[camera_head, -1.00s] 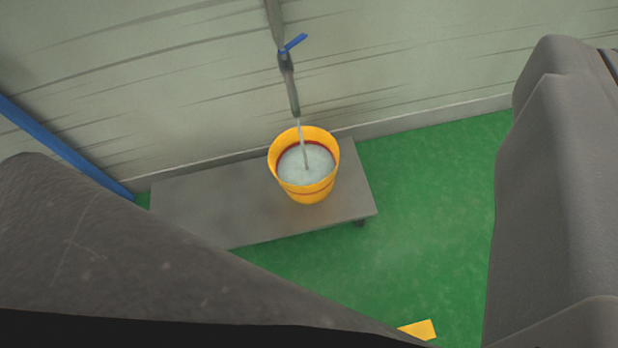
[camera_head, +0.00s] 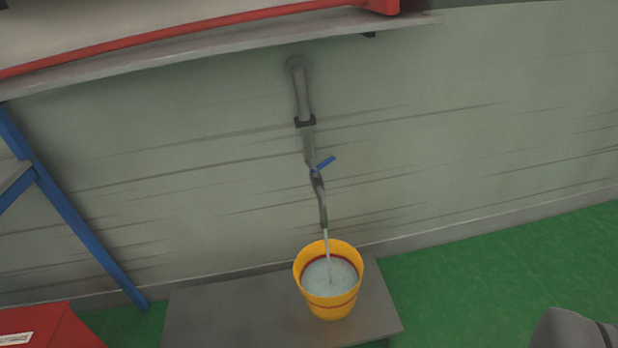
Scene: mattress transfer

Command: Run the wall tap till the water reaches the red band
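The yellow bucket (camera_head: 333,307) stands upright on a low grey bench against the wall. A dark red band (camera_head: 313,262) shows inside it, just above the far edge of the water (camera_head: 343,277). The near edge of the water is hidden by the bucket's front wall. The wall tap (camera_head: 319,199) hangs above the bucket, with its blue lever (camera_head: 326,162) pointing up to the right. A thin stream (camera_head: 327,244) runs from the spout into the bucket. My gripper's fingers are not in view; only a grey part of me shows at the lower right.
The grey bench (camera_head: 235,310) has bare room left of the bucket. A shelf (camera_head: 230,38) with a red-edged item juts out above the tap. A blue post (camera_head: 75,220) and a red box (camera_head: 45,328) are at left. Green floor (camera_head: 490,270) is clear at right.

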